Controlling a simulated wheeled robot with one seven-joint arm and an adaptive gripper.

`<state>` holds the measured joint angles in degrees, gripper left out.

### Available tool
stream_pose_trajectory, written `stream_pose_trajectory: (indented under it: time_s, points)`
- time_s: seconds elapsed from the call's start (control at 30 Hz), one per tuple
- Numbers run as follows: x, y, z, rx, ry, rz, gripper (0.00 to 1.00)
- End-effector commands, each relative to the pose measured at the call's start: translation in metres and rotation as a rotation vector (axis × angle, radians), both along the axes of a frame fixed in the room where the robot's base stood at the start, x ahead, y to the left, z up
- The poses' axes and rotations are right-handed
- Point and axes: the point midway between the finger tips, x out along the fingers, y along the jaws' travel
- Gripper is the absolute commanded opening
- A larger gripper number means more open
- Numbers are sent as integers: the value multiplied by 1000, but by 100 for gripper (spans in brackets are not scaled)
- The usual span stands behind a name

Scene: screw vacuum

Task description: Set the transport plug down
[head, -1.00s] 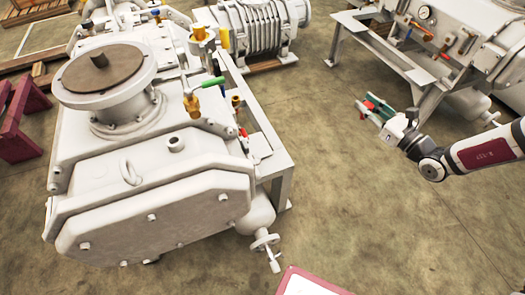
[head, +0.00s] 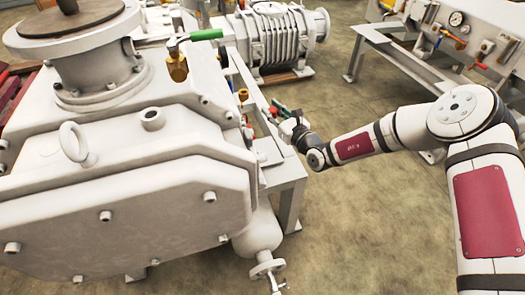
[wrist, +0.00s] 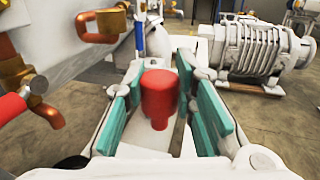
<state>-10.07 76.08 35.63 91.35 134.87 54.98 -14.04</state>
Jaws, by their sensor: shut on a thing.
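The red transport plug (wrist: 160,92) sits upright between the teal-padded fingers of my gripper (wrist: 163,82) in the wrist view. My gripper is shut on it. In the head view my gripper (head: 281,109) is beside the right side of the big pale vacuum machine (head: 130,190), at its side frame. Only a small bit of red shows at the fingers there. A pale flat surface (wrist: 178,130) shows below and behind the plug in the wrist view. I cannot tell whether the plug touches it.
Brass fittings (wrist: 105,24) and a red-handled part (wrist: 12,106) are close on the left in the wrist view. A ribbed pump (head: 280,38) stands behind. Another bench with gauges (head: 420,50) is at the back right. Open floor (head: 375,220) lies right of the machine.

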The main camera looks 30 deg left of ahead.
Motion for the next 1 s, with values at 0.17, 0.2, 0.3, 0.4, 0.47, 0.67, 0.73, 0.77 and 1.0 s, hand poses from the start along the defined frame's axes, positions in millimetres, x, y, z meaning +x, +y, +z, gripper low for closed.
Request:
stream_pose_trajectory:
  time_s: [0.17, 0.2, 0.3, 0.4, 0.47, 0.67, 0.73, 0.77, 1.0]
  points:
    - [0, 0, -29, -2, 2, -2, 6]
    - [0, 0, -37, -1, 2, -2, 6]
    - [0, 0, -54, -1, 0, -1, 6]
    - [0, 0, -62, 0, -1, -1, 6]
    - [0, 0, -66, 0, 0, 0, 6]
    - [0, 0, -93, -1, 0, -1, 6]
    - [0, 0, -98, -1, 0, -1, 6]
    - [0, 0, -98, -1, 0, -1, 6]
    - [0, 0, -97, -1, 0, -1, 6]
